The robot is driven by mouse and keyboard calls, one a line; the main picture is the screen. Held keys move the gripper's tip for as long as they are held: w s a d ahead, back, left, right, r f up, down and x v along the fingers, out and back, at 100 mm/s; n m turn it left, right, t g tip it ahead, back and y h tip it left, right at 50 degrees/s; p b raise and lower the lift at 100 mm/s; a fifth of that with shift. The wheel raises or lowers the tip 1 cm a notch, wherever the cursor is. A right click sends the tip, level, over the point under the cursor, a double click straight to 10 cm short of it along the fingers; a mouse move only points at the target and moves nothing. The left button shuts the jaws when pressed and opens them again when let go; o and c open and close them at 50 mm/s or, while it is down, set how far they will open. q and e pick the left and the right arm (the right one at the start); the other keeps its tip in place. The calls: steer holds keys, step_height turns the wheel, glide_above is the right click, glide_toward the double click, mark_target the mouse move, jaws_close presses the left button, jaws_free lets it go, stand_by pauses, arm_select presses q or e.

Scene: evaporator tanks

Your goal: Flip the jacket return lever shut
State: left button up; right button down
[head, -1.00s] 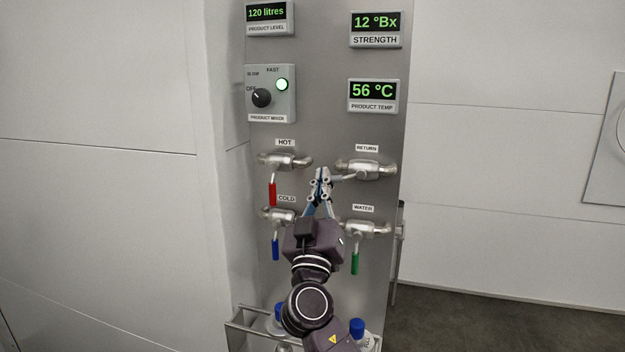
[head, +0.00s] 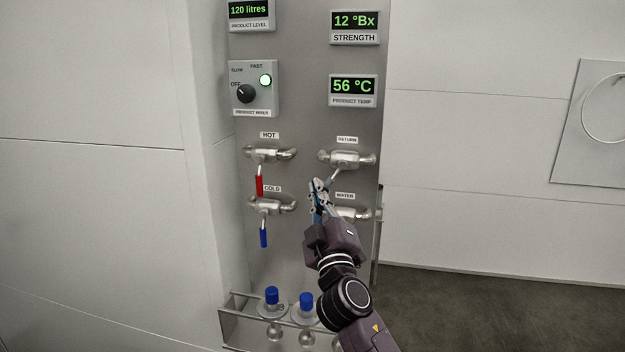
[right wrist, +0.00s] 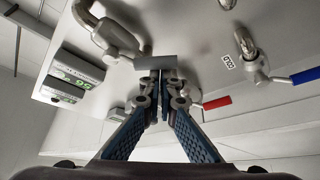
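The return valve (head: 347,159) sits under the RETURN label at the panel's upper right. Its lever (head: 332,174) slants down and left from the valve body. My right gripper (head: 318,188) is at the lever's free end and hides part of it. In the right wrist view the lever's grey handle (right wrist: 156,62) lies across the tips of my right gripper (right wrist: 162,78), touching or very close. The fingers are together, with no visible grip around the handle. The return valve also shows there (right wrist: 112,35). My left gripper is not in view.
The hot valve's red lever (head: 259,185) and the cold valve's blue lever (head: 263,238) hang down at left. The water valve (head: 352,213) is just below, partly hidden by my right arm. Blue-capped bottles (head: 272,296) stand in a rack at the bottom.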

steer(key=shift+s+d+f+n+g+y+p, duration=0.15)
steer(key=shift+s+d+f+n+g+p, duration=0.15)
steer(key=shift+d+f+n, duration=0.45)
steer(key=shift+s+d+f+n+g+y+p, duration=0.15)
steer(key=shift+s+d+f+n+p, duration=0.2)
steer(key=shift+d, duration=0.75)
steer(key=shift+w+d, duration=0.1)
steer(key=shift+w, duration=0.05)
